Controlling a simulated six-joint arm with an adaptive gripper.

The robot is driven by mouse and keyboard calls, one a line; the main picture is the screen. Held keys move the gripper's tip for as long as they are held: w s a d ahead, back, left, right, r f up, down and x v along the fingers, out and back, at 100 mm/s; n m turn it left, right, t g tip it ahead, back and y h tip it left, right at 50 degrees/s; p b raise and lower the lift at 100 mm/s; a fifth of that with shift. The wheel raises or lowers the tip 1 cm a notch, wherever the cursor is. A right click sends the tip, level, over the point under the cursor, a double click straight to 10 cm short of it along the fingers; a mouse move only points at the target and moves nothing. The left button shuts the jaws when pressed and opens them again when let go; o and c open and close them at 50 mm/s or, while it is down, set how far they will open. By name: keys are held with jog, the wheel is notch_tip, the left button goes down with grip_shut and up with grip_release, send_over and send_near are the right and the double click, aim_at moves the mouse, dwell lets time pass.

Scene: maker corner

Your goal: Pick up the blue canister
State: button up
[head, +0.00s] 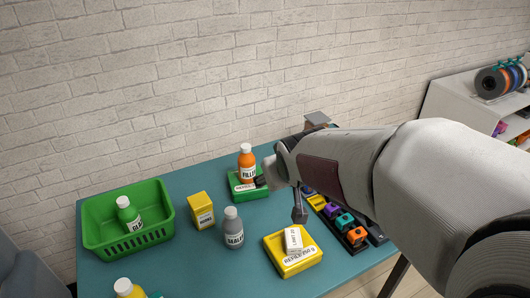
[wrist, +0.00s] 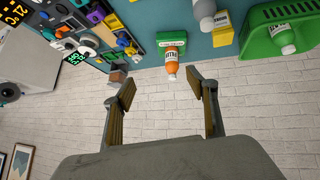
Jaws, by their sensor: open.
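I cannot make out a blue canister in either view. An orange bottle (head: 246,163) stands on a green box (head: 240,188) near the back of the table. The bottle (wrist: 171,68) and green box (wrist: 171,47) also show in the wrist view, beyond the gap between my fingertips. My gripper (head: 281,200) is open and empty, just right of the green box in the head view. Its two fingers are spread wide in the wrist view (wrist: 159,91). My arm hides part of the table's right side.
A green basket (head: 100,243) holds a green bottle (head: 129,214). A yellow box (head: 201,211), a grey bottle (head: 233,230) and a yellow box with a white item on top (head: 297,267) stand nearby. Small coloured blocks (head: 332,211) line the right.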

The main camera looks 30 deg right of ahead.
jog(key=w+d+f+t, duration=0.4)
jog(key=w+d+f, duration=1)
jog(key=d+f, duration=0.35)
jog(key=shift+m+t, duration=0.4)
jog(key=shift+t, duration=0.3)
jog(key=d+f, duration=0.1)
jog(key=f, duration=0.1)
jog(key=s+d+f, duration=0.1)
jog(key=d+f, duration=0.1)
jog(key=f, duration=0.1)
jog(key=d+f, duration=0.1)
jog(key=f, duration=0.1)
jog(key=shift+s+d+f, duration=0.2)
jog(key=shift+s, duration=0.1)
jog(key=shift+s+d+f, duration=0.15)
jog(key=shift+s+f, duration=0.05)
jog(key=shift+f, duration=0.3)
jog(key=shift+w, duration=0.1)
jog(key=shift+x, duration=1.2)
jog(key=shift+w, duration=0.1)
jog(key=shift+w+d+f, duration=0.1)
jog(key=shift+w+d, duration=0.1)
jog(key=shift+w, duration=0.45)
jog(key=shift+w+d, duration=0.15)
jog(key=shift+w, duration=0.45)
jog(key=shift+x, duration=1.25)
